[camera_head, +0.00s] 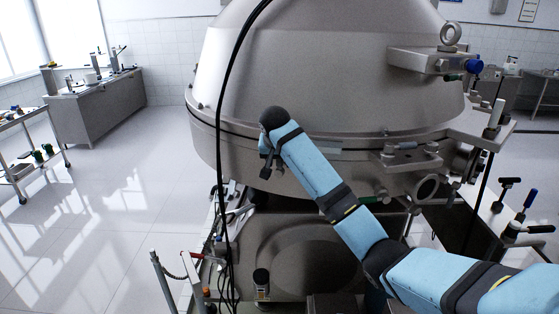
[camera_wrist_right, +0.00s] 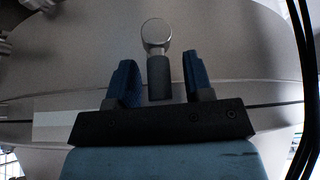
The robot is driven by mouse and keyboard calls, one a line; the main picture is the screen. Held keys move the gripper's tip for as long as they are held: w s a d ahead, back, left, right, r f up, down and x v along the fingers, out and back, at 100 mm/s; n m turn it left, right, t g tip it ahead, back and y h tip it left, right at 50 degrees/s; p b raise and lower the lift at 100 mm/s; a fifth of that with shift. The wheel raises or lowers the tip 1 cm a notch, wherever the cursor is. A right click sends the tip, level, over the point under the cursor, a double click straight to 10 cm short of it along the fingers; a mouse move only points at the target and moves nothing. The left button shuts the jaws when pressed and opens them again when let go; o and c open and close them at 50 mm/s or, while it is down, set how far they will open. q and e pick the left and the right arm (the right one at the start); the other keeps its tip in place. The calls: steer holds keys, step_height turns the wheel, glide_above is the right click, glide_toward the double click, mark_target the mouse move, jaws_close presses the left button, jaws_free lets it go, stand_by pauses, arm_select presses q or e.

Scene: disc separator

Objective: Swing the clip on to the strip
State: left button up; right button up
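My right arm reaches in from the lower right of the head view, and its gripper (camera_head: 267,165) is at the front rim of the big steel separator (camera_head: 335,75), partly hidden by my wrist. In the right wrist view the two blue fingers (camera_wrist_right: 162,82) stand apart. Between them is a metal clip or knob (camera_wrist_right: 156,38) with a round bright head and a darker stem, with a gap on each side. A pale strip (camera_wrist_right: 55,120) lies along the rim left of the fingers. A light strip (camera_head: 322,150) also shows on the rim in the head view. My left gripper is out of view.
A black cable (camera_head: 225,130) hangs down the separator's front. A bracket (camera_head: 405,157) sits on the rim at right, and a bench with tools (camera_head: 508,205) stands beyond. A grey bench (camera_head: 100,105) and a cart (camera_head: 30,155) stand at left. The floor at left is clear.

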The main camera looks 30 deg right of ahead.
steer(key=shift+s+a+r, duration=0.2)
steer(key=shift+r, duration=0.25)
steer(key=v, duration=1.2)
steer(key=shift+r, duration=0.35)
steer(key=shift+s+a, duration=0.1)
